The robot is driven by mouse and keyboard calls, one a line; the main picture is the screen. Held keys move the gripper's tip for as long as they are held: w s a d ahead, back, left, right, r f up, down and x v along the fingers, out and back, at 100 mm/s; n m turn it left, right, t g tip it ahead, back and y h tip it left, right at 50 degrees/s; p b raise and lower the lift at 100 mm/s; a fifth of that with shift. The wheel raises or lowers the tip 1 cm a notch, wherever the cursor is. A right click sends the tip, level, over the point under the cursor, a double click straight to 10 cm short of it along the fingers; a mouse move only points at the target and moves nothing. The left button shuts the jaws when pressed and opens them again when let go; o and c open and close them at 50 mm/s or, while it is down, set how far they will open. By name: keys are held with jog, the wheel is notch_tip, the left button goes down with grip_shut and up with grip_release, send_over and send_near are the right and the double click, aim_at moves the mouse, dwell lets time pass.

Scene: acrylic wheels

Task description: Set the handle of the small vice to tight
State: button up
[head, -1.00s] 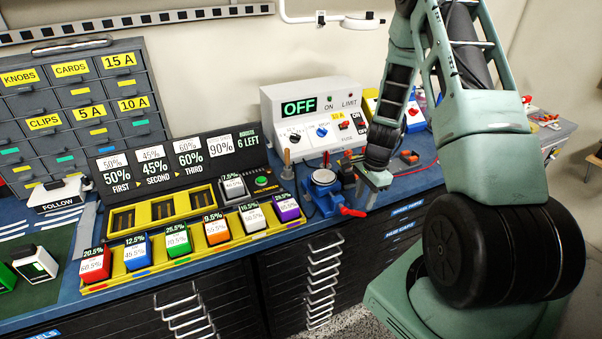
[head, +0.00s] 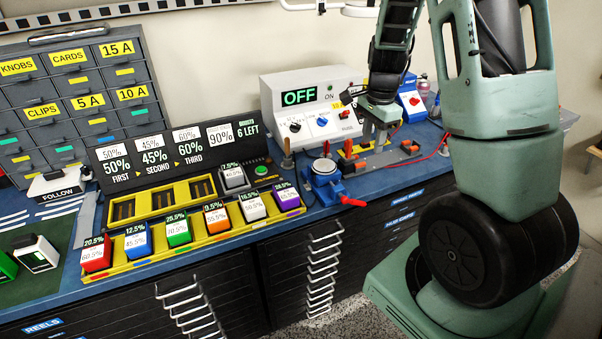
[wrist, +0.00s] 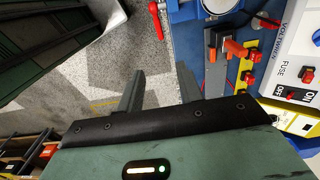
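The small vice (head: 323,186) is blue with a round grey top and stands at the front edge of the blue bench in the head view. Its red handle (head: 352,201) sticks out to the right past the bench edge. In the wrist view the red handle (wrist: 156,22) is at the top centre, beside part of the blue vice body (wrist: 182,12). My gripper (head: 374,140) is above the bench, behind and right of the vice, apart from it. In the wrist view its two fingers (wrist: 160,80) are spread with nothing between them, above the floor.
A grey supply box (head: 310,105) with an OFF display stands behind the vice. A grey fixture with orange and red clamps (head: 390,158) lies right of it. A yellow tray (head: 170,258) of coloured blocks is to the left. Drawers fill the bench front.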

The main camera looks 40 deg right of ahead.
jog(key=a+n+y+b, duration=0.1)
jog(key=a+n+b, duration=0.4)
jog(key=a+n, duration=0.6)
jog(key=a, duration=1.1)
jog(key=shift+w+f, duration=0.2)
jog(key=shift+w, duration=0.15)
jog(key=shift+a, duration=0.1)
